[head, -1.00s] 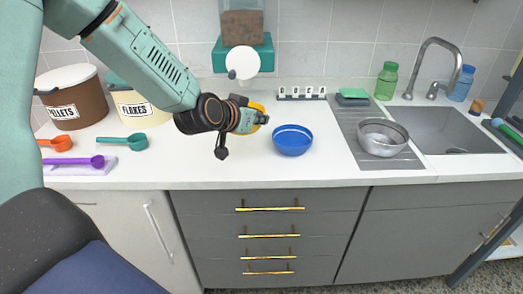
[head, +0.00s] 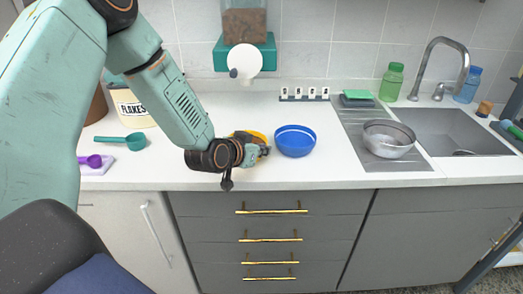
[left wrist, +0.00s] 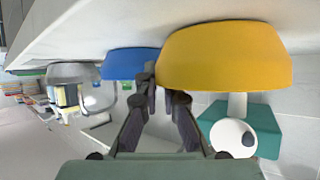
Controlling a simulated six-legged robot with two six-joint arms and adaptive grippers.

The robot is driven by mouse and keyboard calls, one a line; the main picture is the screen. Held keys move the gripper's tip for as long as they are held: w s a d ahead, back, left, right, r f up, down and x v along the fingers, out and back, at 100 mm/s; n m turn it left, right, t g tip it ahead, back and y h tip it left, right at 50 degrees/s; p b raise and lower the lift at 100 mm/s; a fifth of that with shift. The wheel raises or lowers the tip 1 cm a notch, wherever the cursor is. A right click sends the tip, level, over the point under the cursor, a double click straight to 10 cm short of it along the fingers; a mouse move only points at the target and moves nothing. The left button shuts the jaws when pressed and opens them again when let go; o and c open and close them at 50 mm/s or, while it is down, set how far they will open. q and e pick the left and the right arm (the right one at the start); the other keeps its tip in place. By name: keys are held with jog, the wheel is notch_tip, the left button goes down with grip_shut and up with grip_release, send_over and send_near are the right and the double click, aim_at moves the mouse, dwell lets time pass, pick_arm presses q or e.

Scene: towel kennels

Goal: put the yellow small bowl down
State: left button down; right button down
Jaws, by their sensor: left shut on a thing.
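The yellow small bowl (left wrist: 225,58) fills the upper right of the left wrist view, with its rim between my left fingertips. In the head view only part of the yellow bowl (head: 257,135) shows behind my left gripper (head: 262,151). My left gripper (left wrist: 163,85) is shut on the bowl, which is at or just above the white counter (head: 300,175); I cannot tell whether it touches. My right gripper is not in view.
A blue bowl (head: 295,141) stands just right of the yellow one. A metal bowl (head: 388,139) sits on the drainboard by the sink (head: 455,130). A teal scoop (head: 123,141) and a flakes canister (head: 133,107) are at left. A dispenser (head: 244,57) hangs on the wall behind.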

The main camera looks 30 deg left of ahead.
pick_arm(q)
jog(key=shift+s+f, duration=0.1)
jog(key=shift+s, duration=0.05)
jog(key=c, duration=1.7)
grip_release()
jog(key=shift+s+a, duration=0.15)
jog(key=shift+a, duration=0.15)
jog(key=shift+o, duration=1)
jog(key=shift+w+d, duration=0.15)
jog(key=shift+w, duration=0.05)
jog(key=shift+d, duration=0.15)
